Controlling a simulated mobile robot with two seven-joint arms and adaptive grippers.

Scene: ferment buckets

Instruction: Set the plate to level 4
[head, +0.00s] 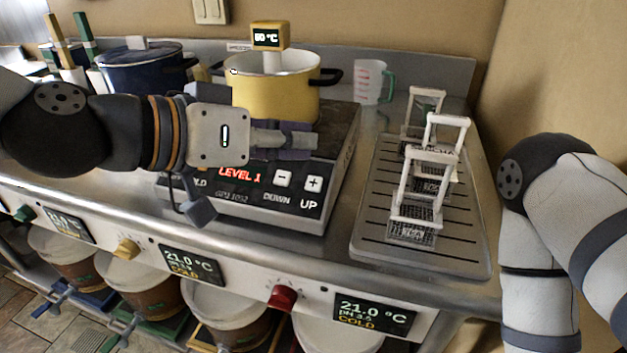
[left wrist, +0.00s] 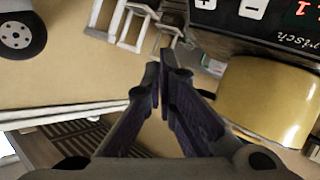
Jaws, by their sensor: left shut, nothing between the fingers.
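The plate (head: 343,150) is a black cooking plate with a sloped front panel. Its red display (head: 239,172) reads LEVEL 1. A white minus button (head: 283,179) is marked DOWN, and a white plus button (head: 314,184) is marked UP. The minus button (left wrist: 252,8) and plus button (left wrist: 204,3) also show at the top of the left wrist view. My left gripper (head: 316,142) is shut and empty, in front of the yellow pot and, in the picture, just above the buttons. Its fingertips (left wrist: 160,68) meet in the left wrist view. My right gripper is out of view.
The yellow pot (head: 268,98) stands on the plate with a thermometer (head: 270,37) above it. A blue pot (head: 145,68) is at left. White basket frames (head: 423,190) stand on a drain tray (head: 375,250) at right. A measuring cup (head: 369,82) stands behind. Knobs (head: 283,297) line the front.

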